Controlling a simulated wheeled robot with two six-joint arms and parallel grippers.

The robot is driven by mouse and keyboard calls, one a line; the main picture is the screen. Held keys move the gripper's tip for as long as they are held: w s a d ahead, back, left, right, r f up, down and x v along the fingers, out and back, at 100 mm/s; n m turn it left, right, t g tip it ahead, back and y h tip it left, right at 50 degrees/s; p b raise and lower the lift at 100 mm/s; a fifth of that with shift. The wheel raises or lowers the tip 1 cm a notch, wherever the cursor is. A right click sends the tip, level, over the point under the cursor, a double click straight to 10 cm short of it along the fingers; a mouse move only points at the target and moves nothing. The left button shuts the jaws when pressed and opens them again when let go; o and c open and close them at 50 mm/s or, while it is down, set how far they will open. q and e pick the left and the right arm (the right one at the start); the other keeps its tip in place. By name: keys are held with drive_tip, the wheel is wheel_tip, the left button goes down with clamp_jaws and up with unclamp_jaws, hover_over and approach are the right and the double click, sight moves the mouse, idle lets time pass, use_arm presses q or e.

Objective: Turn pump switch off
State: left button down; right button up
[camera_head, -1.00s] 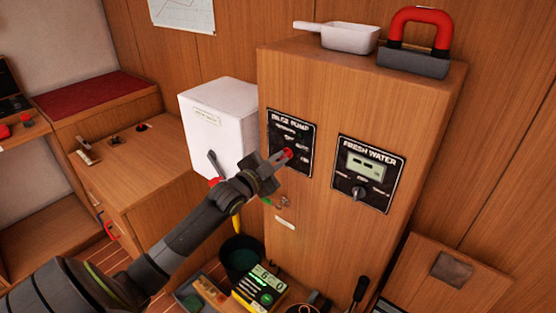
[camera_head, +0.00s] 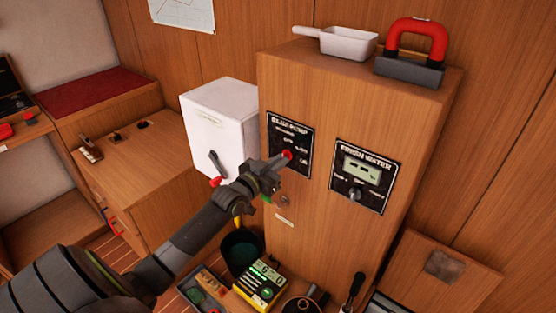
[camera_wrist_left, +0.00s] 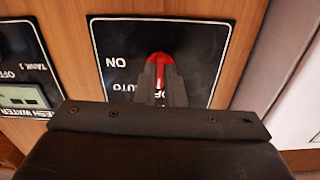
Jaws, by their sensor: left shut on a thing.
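The bilge pump panel (camera_head: 289,140) is a black plate on the wooden cabinet front. Its red switch (camera_head: 287,155) sits at the panel's lower middle, right at my left gripper (camera_head: 279,162). In the left wrist view the panel (camera_wrist_left: 200,52) is upside down, with "ON" and "AUTO" readable on its left and a label partly hidden behind the fingers. The red switch (camera_wrist_left: 158,60) shows between the fingertips of my left gripper (camera_wrist_left: 158,72), which is shut on it. My right gripper is not in view.
A fresh water panel (camera_head: 366,175) with a display and knob is right of the bilge panel. A white box (camera_head: 222,120) stands close left of the cabinet. A white scoop (camera_head: 348,42) and a red-handled tool (camera_head: 418,45) lie on top. A yellow meter (camera_head: 259,285) is below.

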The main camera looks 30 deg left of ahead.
use_arm(q)
drive_tip(key=shift+n, duration=0.5)
drive_tip(key=c, duration=1.5)
unclamp_jaws()
drive_tip(key=shift+s+a+p, duration=0.25)
drive_tip(key=shift+s+p, duration=1.05)
drive_tip(key=shift+s, duration=1.6)
drive_tip(key=shift+s+a+p, duration=0.2)
drive_tip(key=shift+s+p, duration=1.1)
drive_tip(key=shift+s, duration=1.6)
drive_tip(key=shift+s+a+p, duration=0.25)
drive_tip(key=shift+s+p, duration=1.05)
drive_tip(key=shift+s, duration=1.6)
